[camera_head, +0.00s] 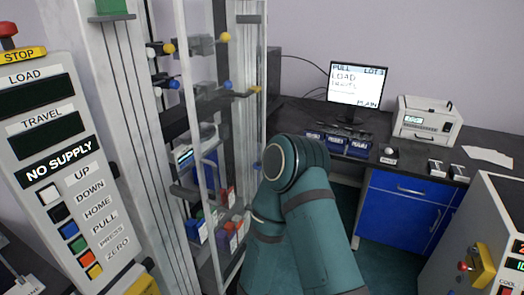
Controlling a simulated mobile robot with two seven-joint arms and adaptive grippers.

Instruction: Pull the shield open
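The shield (206,150) is a tall clear panel in a pale frame on the machine at the left centre. Through and around it I see grey clamps, small coloured knobs and shelves. I cannot tell how far open it stands. A teal arm of mine rises from the bottom centre, and its elbow-like joint is just right of the shield frame. Its gripper is hidden, so I cannot tell what it touches. My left gripper is not in view.
The control panel (45,150) with a red stop button (8,30) stands at the left. A dark bench with a monitor (358,85), blue bins (334,144) and a white instrument (427,122) lies behind. Another machine (495,235) stands at the lower right. Teal floor shows between.

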